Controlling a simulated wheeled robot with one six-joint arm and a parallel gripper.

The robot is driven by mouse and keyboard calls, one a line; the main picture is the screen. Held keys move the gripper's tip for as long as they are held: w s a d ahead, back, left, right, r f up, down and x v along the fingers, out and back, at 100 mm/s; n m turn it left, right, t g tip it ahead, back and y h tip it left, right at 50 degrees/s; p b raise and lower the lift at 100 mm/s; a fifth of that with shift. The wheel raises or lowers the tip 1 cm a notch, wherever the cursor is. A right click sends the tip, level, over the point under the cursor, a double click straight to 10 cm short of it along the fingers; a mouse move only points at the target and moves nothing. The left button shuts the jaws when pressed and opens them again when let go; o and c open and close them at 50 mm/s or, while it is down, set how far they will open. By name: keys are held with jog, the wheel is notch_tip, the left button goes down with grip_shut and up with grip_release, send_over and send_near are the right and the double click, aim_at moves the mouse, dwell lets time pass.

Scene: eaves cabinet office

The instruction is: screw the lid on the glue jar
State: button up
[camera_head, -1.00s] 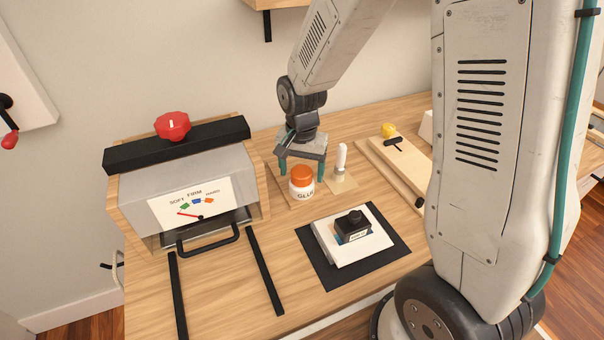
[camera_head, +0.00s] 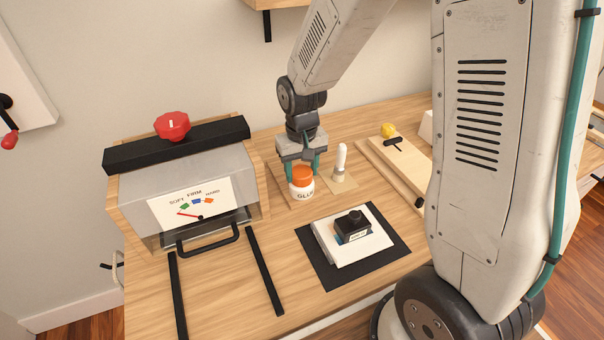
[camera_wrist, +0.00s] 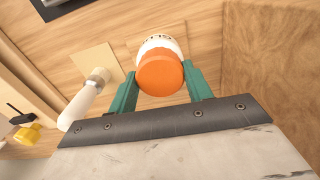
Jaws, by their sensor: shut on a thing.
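The glue jar (camera_head: 303,192) is white with "GLUE" lettering and stands upright on a wooden board on the bench. Its orange lid (camera_head: 302,174) sits on top of the jar; I cannot tell how tight it is. My gripper (camera_head: 303,168) points down over the jar, its teal fingers on either side of the lid and shut on it. In the wrist view the orange lid (camera_wrist: 160,74) lies between the fingertips, with the white jar (camera_wrist: 158,43) showing behind it.
A white-handled tool (camera_head: 341,160) stands upright on a small pad close to the right of the jar. A grey press box (camera_head: 185,185) with a red knob stands left. A black mat (camera_head: 318,266) with a white block and black stamp lies in front.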

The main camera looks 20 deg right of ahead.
jog(key=m, duration=0.8)
jog(key=shift+m, duration=0.8)
jog(key=m, duration=0.4)
jog(key=shift+m, duration=1.3)
